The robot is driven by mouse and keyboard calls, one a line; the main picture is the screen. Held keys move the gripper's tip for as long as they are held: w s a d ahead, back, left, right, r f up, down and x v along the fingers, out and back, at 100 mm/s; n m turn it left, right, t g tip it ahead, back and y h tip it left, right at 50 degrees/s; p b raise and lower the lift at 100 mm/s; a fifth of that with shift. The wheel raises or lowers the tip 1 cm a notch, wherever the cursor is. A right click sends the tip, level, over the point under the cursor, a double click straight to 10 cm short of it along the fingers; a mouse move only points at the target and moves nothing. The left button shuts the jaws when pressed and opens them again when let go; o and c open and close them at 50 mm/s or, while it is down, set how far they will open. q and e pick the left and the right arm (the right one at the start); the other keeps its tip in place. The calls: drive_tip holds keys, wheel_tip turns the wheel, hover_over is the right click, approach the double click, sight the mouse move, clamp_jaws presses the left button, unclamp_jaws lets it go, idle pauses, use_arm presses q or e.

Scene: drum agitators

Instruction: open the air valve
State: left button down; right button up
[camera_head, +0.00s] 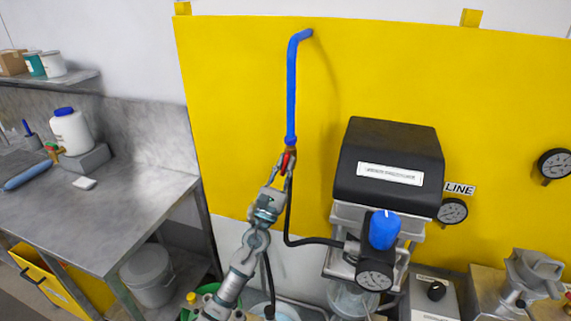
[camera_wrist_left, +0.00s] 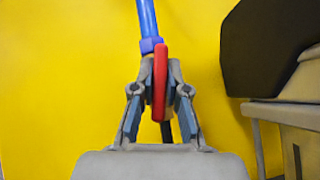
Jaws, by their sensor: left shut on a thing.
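The air valve's red handle (camera_head: 288,160) sits at the lower end of a blue pipe (camera_head: 291,100) that comes down the yellow panel. In the left wrist view the red handle (camera_wrist_left: 160,80) stands upright, in line with the blue pipe (camera_wrist_left: 147,18). My left gripper (camera_head: 281,175) reaches up to it from below. In the left wrist view my left gripper (camera_wrist_left: 160,98) has one finger on each side of the handle and is shut on it. The valve body is mostly hidden behind the handle and fingers. My right gripper is not in view.
A black-topped machine (camera_head: 388,155) with a blue knob (camera_head: 384,229) and gauge (camera_head: 375,276) stands close to the right. A black hose (camera_head: 300,241) runs from below the valve to it. A steel table (camera_head: 120,215) stands at the left. The yellow panel (camera_head: 235,120) is clear around the pipe.

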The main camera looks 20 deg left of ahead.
use_arm(q)
drive_tip(key=shift+w+d+f+n+t+y, duration=0.1)
drive_tip(key=shift+f+n+t+y, duration=0.1)
drive_tip(key=shift+n+y, duration=1)
drive_tip(key=shift+f+n+t+y, duration=0.1)
drive_tip(key=shift+f+n+y, duration=0.05)
drive_tip(key=shift+n+y, duration=1.45)
drive_tip(key=c, duration=1.2)
unclamp_jaws()
drive_tip(key=shift+w, duration=0.1)
drive_tip(key=shift+r, duration=0.1)
drive_tip(key=shift+s, duration=0.2)
drive_tip(key=v, duration=1.2)
drive_tip(key=shift+w, duration=0.25)
